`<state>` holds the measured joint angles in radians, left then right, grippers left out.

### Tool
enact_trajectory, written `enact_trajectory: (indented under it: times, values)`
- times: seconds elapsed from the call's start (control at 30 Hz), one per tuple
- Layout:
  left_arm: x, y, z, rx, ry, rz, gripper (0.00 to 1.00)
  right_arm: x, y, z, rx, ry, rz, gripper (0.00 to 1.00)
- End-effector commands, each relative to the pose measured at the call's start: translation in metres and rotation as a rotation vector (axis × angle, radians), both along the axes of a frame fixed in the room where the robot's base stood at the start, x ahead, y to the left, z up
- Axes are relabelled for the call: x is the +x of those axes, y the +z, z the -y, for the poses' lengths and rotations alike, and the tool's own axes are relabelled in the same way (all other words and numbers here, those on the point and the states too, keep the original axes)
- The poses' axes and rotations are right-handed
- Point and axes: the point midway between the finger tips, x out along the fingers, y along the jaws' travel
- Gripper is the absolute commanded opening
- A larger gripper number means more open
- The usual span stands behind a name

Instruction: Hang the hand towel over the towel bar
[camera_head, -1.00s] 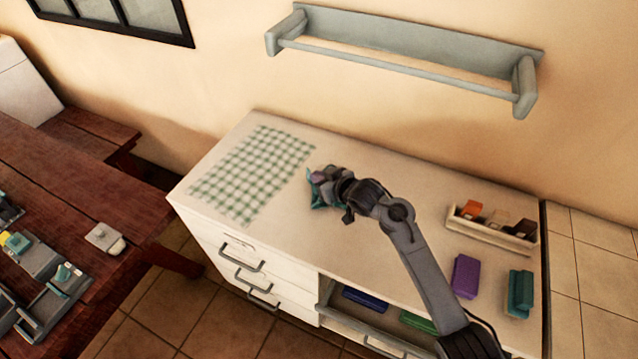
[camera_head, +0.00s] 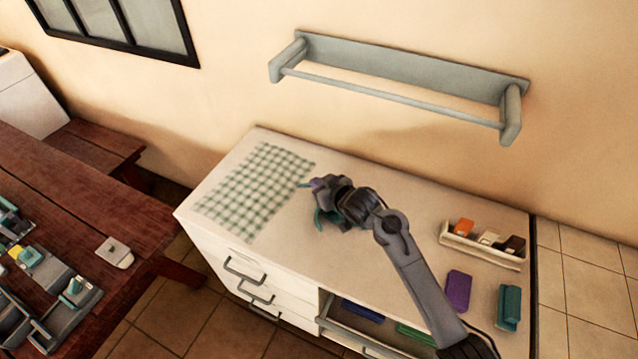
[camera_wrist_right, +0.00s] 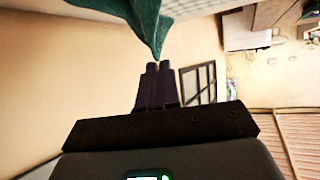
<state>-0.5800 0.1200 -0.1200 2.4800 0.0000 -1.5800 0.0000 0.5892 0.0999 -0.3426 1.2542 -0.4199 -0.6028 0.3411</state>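A grey wall rack carries the towel bar (camera_head: 392,97), a bare horizontal rod between two end brackets above the counter. My right gripper (camera_head: 318,188) is over the counter, beside the green-checked cloth and below the bar. Its fingers (camera_wrist_right: 159,68) are close together on a teal cloth, which I take to be the hand towel (camera_wrist_right: 146,22). In the head view the towel (camera_head: 325,217) shows as small teal folds around the gripper, mostly hidden by it. My left gripper is not in view.
A green-checked cloth (camera_head: 258,192) lies flat on the counter's left. A tray (camera_head: 480,250) of small items, a purple block (camera_head: 458,290) and a teal block (camera_head: 509,307) are at its right. A wooden table (camera_head: 80,190) stands at left. The wall below the bar is clear.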

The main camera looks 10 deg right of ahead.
Motion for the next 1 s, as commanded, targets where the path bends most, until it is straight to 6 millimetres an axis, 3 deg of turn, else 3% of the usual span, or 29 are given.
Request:
enact_trajectory:
  times: [0.03, 0.67, 0.73, 1.0]
  values:
    - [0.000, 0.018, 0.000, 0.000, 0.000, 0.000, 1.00, -0.001, 0.017, -0.001, -0.005, -0.007, 0.001, 0.00]
    - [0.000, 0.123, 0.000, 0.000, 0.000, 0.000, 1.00, -0.002, 0.123, -0.005, -0.066, -0.120, 0.021, 0.00]
    - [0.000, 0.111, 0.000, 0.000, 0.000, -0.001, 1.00, -0.001, 0.136, -0.006, -0.075, -0.140, 0.030, 0.00]
    - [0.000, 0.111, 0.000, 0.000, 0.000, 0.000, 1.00, -0.002, 0.211, -0.008, -0.122, -0.221, 0.042, 0.00]
